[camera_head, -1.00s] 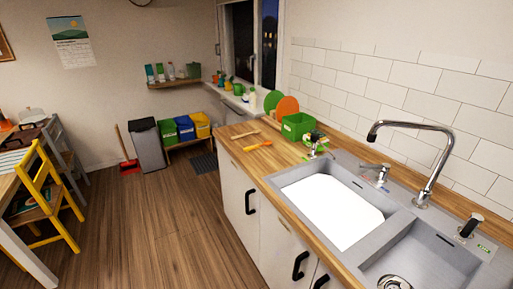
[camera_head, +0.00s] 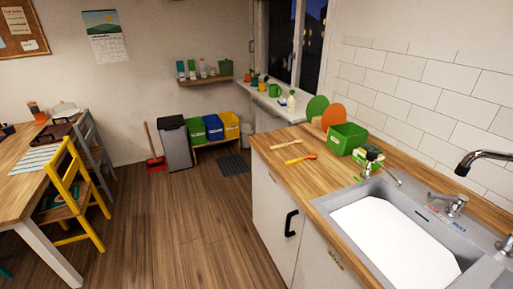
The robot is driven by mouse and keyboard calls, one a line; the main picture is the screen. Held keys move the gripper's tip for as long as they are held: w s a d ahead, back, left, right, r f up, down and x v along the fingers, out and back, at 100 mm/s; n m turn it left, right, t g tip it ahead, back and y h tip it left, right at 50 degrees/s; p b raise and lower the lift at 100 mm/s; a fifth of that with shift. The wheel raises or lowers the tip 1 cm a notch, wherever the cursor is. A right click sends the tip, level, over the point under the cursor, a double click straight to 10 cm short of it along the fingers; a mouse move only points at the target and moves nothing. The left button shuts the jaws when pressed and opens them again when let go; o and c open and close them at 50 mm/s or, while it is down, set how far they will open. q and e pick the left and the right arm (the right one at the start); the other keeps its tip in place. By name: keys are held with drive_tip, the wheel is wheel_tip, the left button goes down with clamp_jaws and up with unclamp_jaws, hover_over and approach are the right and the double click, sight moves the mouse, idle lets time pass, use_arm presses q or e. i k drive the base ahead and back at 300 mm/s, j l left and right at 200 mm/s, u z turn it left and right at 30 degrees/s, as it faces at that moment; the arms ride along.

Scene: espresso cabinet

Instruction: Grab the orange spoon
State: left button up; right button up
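The orange spoon (camera_head: 302,158) lies flat on the wooden countertop (camera_head: 290,175), near its left end and left of the sink. A light wooden utensil (camera_head: 286,144) lies just behind it. Neither of my grippers shows in the head view, so I cannot see their state or where they are relative to the spoon.
A green bin (camera_head: 347,138) stands right of the spoon, with green and orange round boards (camera_head: 333,117) behind it. A yellow chair (camera_head: 75,195) stands at the left table. The floor (camera_head: 175,230) between is clear.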

sight(312, 156)
drive_tip(key=i+j+u, duration=0.3)
drive_tip(key=i, duration=0.5)
drive_tip(key=i+j+u, duration=0.1)
drive_tip(key=i+u, duration=0.2)
drive_tip(key=i, duration=0.55)
drive_tip(key=i+z, duration=0.3)
drive_tip(key=z, duration=0.15)
drive_tip(key=i+j+z, duration=0.2)
drive_tip(key=z, duration=0.2)
drive_tip(key=i+j+z, duration=0.3)
drive_tip(key=z, duration=0.15)
drive_tip(key=i+j+z, duration=0.25)
drive_tip(key=z, duration=0.15)
